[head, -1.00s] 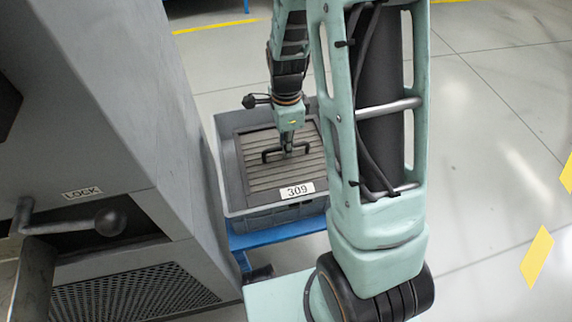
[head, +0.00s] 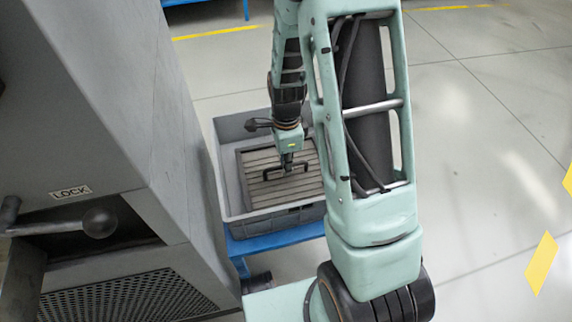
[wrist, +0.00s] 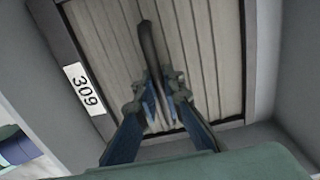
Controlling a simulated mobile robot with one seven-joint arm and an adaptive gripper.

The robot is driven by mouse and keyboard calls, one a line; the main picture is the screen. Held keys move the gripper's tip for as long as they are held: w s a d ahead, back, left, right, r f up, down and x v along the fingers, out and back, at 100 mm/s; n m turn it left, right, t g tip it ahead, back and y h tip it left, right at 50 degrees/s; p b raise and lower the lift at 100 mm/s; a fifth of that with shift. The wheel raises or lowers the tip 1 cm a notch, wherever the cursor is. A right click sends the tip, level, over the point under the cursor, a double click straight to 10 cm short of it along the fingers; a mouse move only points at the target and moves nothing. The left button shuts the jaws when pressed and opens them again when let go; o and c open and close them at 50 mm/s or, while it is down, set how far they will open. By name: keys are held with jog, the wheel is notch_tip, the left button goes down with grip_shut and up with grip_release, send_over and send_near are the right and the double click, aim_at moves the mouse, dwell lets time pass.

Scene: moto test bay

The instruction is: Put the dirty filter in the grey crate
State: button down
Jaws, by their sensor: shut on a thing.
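The dirty filter (head: 262,193) is a framed panel with grey-brown pleats and a dark bar handle. It lies roughly flat inside the grey crate (head: 275,222), below its rim. Whether it rests on the crate floor I cannot tell. My gripper (head: 287,168) points down over the filter and is shut on its handle. In the wrist view, my gripper's fingers (wrist: 163,97) close around the handle above the pleats (wrist: 208,60). The filter's white 309 label shows there, but the crate's front wall hides it in the head view. Crate walls (wrist: 298,75) flank the filter.
The crate stands on a blue stand (head: 275,240). A tall grey machine (head: 95,130) with a LOCK label and a ball-ended lever (head: 98,222) stands close on the left. Open floor with yellow marks (head: 540,262) lies to the right.

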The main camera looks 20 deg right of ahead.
jog(key=c, duration=2)
grip_release()
jog(key=shift+c, duration=0.2)
notch_tip(320, 180, up, 12)
jog(key=p, duration=0.4)
jog(key=shift+r, duration=0.15)
jog(key=shift+r, duration=0.1)
